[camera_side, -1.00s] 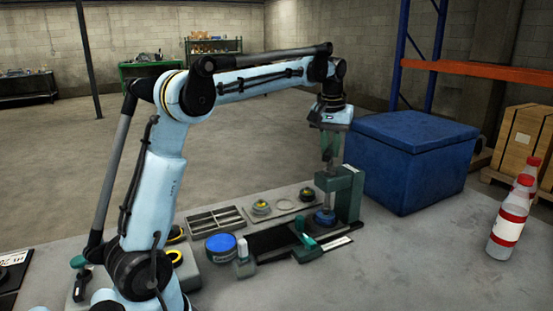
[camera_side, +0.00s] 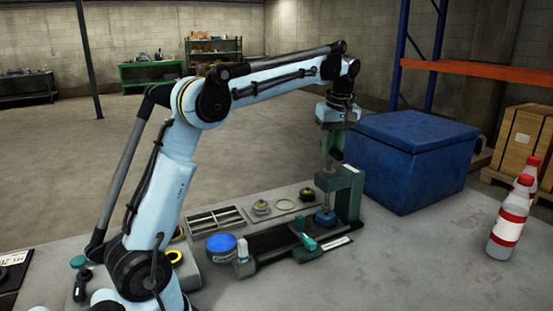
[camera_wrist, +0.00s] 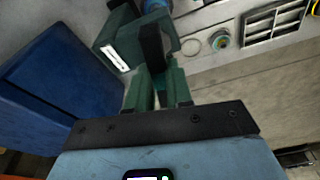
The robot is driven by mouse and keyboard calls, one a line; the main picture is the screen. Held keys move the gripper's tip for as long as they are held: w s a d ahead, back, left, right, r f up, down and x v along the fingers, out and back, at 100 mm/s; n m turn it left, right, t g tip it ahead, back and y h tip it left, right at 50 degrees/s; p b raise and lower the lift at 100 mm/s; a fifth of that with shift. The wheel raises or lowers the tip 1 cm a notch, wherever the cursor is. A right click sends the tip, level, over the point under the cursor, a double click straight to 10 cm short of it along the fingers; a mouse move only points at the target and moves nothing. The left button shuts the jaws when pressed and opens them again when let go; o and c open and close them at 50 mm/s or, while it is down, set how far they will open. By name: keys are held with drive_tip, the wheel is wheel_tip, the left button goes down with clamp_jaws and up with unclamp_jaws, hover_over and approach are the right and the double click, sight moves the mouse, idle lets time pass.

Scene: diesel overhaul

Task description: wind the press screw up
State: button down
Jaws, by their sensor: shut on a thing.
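The green press (camera_side: 347,190) stands at the right end of the workbench, with its upright screw (camera_side: 326,195) above a round blue piece (camera_side: 325,217). My gripper (camera_side: 333,153) points down at the top of the press. Its fingers are shut on a dark part at the head of the screw. In the wrist view, the two green fingers of my gripper (camera_wrist: 158,85) close around this black screw head (camera_wrist: 153,45), beside the green press frame (camera_wrist: 120,40). The exact grip is partly hidden by the fingers.
A large blue box (camera_side: 410,160) stands close behind and right of the press. White bottles with red caps (camera_side: 510,220) stand at the right.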

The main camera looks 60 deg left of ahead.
drive_tip(key=shift+f+n+g, duration=0.1)
drive_tip(key=shift+n+g, duration=0.2)
drive_tip(key=shift+n, duration=0.7)
drive_tip(key=c, duration=1.4)
unclamp_jaws()
drive_tip(key=o, duration=0.4)
drive_tip(key=shift+c, duration=0.2)
drive_tip(key=shift+a+v, duration=0.2)
drive_tip(key=shift+v, duration=0.75)
drive_tip(key=shift+a+v, duration=0.2)
drive_tip(key=shift+v, duration=0.7)
drive_tip(key=shift+a+v, duration=0.2)
drive_tip(key=shift+v, duration=0.75)
